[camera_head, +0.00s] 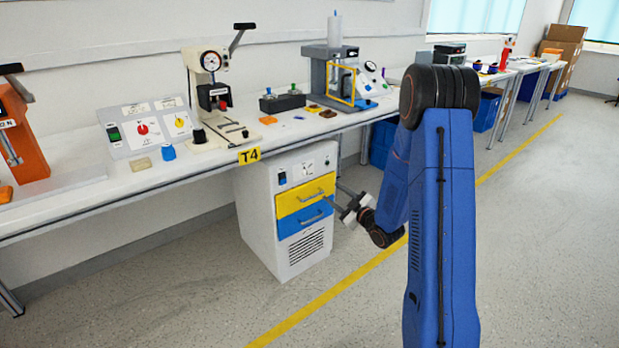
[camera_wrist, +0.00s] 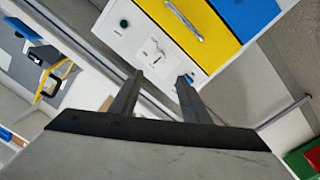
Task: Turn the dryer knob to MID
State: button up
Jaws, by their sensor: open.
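The dryer is a white cabinet (camera_head: 258,213) under the bench, with a yellow drawer above a blue drawer. Its control panel at the top carries a pale round knob (camera_head: 308,169); the knob also shows in the wrist view (camera_wrist: 157,56), just beyond the fingertips. The markings around it are too small to read, so I cannot tell its setting. My gripper (camera_head: 334,193) is in front of the dryer, right of the panel and near the yellow drawer. In the wrist view my gripper (camera_wrist: 160,79) is open and empty, its fingers apart and pointing toward the panel. Contact with the knob is not visible.
The bench edge with the yellow T4 label (camera_head: 249,156) overhangs the dryer. The yellow drawer's handle (camera_head: 312,196) and the blue drawer's handle (camera_head: 311,217) stick out below the panel. A blue bin (camera_head: 381,143) is under the bench behind. The floor in front is clear.

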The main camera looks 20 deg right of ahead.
aim_at(307, 174)
jog(key=x, duration=1.6)
jog(key=shift+w+a, duration=0.15)
jog(key=shift+w, duration=0.15)
jog(key=c, duration=1)
